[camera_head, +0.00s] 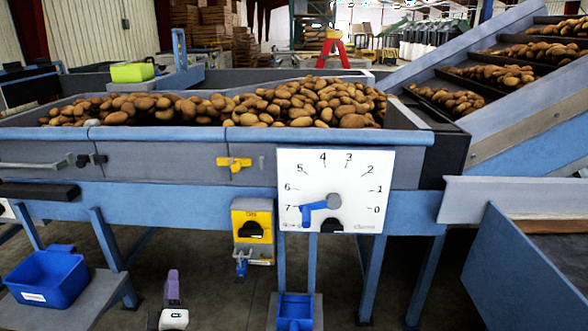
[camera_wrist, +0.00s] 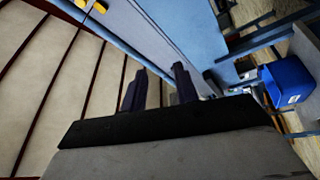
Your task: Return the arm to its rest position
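My gripper (camera_wrist: 159,84) shows in the wrist view with two dark fingers standing apart and nothing between them. In the head view, a purple finger of my gripper (camera_head: 172,288) and its pale body show low at left of centre, in front of the grader and below its blue beam. The gripper touches nothing that I can see. The rest of my arm is out of the head view.
The grader's potato-filled trough (camera_head: 180,136) spans the head view. A dial panel (camera_head: 336,190) with a blue pointer near 7 and a yellow switch box (camera_head: 252,231) hang on its front. A blue bin (camera_head: 48,278) stands left; it also shows in the wrist view (camera_wrist: 288,83).

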